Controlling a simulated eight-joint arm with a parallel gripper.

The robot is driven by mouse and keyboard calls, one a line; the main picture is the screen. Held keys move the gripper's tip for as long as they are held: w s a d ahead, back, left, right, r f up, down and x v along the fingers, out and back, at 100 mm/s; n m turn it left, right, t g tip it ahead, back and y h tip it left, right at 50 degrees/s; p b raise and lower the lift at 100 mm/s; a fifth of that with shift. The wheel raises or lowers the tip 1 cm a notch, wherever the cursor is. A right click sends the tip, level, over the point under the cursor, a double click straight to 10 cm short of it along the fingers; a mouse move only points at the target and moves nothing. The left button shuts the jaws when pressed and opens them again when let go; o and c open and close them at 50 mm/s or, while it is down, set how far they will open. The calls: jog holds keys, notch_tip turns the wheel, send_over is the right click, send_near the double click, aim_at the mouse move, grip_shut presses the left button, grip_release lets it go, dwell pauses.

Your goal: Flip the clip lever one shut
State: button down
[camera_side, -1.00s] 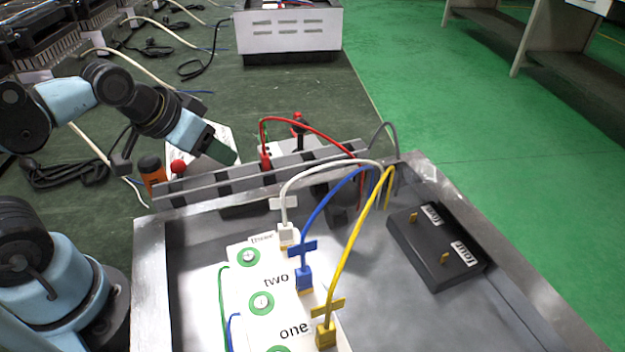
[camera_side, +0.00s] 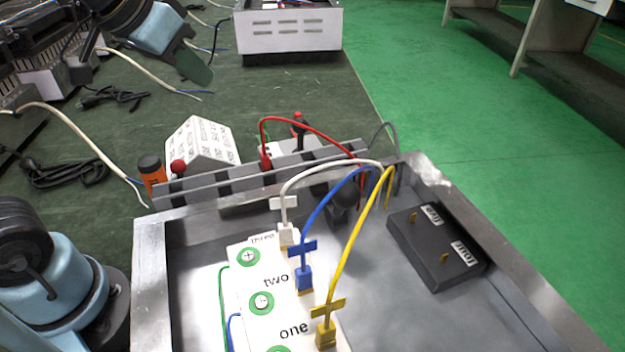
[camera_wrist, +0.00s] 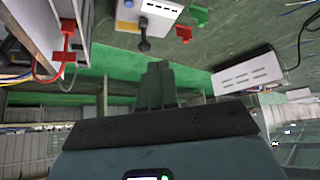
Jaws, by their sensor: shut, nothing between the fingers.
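Clip one is a yellow clip (camera_side: 326,336) beside the label "one" on the white board (camera_side: 262,280), at the bottom of the side view. A yellow cross-shaped piece (camera_side: 328,308) stands just above its block, by the yellow wire. I cannot tell whether its lever is open or shut. My gripper (camera_side: 203,76) is high at the upper left of the side view, far from the clip and touching nothing. Its fingers are together and empty in the wrist view (camera_wrist: 157,75). Clip one cannot be made out in the wrist view.
A blue clip (camera_side: 304,278) and a white clip (camera_side: 286,233) stand beyond clip one. Wires arch over the metal tray (camera_side: 150,290). A black block (camera_side: 436,248) sits at right. Behind the rail stand a white sloped box (camera_side: 203,142) and an orange cylinder (camera_side: 152,172).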

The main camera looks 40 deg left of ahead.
notch_tip(320, 180, up, 11)
jog(key=d+m+g+h, duration=0.5)
jog(key=d+h, duration=0.1)
jog(key=d, duration=0.9)
jog(key=f, duration=0.5)
jog(key=shift+s+a, duration=0.2)
jog(key=shift+s, duration=0.1)
jog(key=shift+f, duration=0.1)
send_near(345, 204)
jog(key=w+f, duration=0.4)
jog(key=shift+s+d+f, duration=0.2)
jog(key=shift+d+f, duration=0.2)
jog(key=shift+f, duration=0.15)
jog(key=shift+s+d+y, duration=0.1)
jog(key=shift+y, duration=0.3)
